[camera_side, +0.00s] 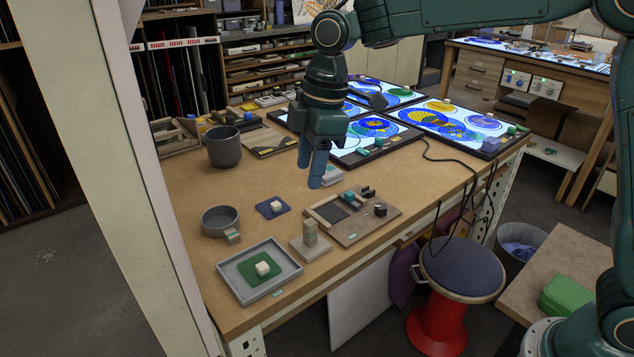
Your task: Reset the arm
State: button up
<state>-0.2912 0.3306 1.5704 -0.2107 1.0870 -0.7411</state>
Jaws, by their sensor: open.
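My gripper (312,168) hangs from my dark green arm, pointing down over the middle of the wooden workbench (190,185). Its fingers are apart with nothing visible between them, so it is open and empty. It is in the air above the bench, in front of the lit glass panels. A small pale block with green (331,174) lies just right of and behind the fingertips, partly hidden by them.
A grey tray (226,270) with a green cloth and white block, a stacked block stand (310,235), a tool board (374,222), a grey bowl (219,218) and a dark cup (224,148) stand around. Lit panels (440,116) fill the back. A red stool (440,326) stands in front.

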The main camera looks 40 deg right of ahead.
jog(key=s+d+r+m+t, duration=0.1)
jog(key=s+d+r+m, duration=0.25)
jog(key=s+d, duration=0.25)
jog(key=s+d+f+m+t, duration=0.1)
jog(key=s+d+m, duration=0.4)
jog(key=s, duration=0.5)
jog(key=s+d+m+t+h, duration=0.1)
jog(key=s+d+m, duration=0.4)
jog(key=s, duration=0.6)
jog(key=shift+d+f+t+h, duration=0.35)
jog(key=shift+d+t, duration=0.1)
jog(key=shift+t, duration=0.25)
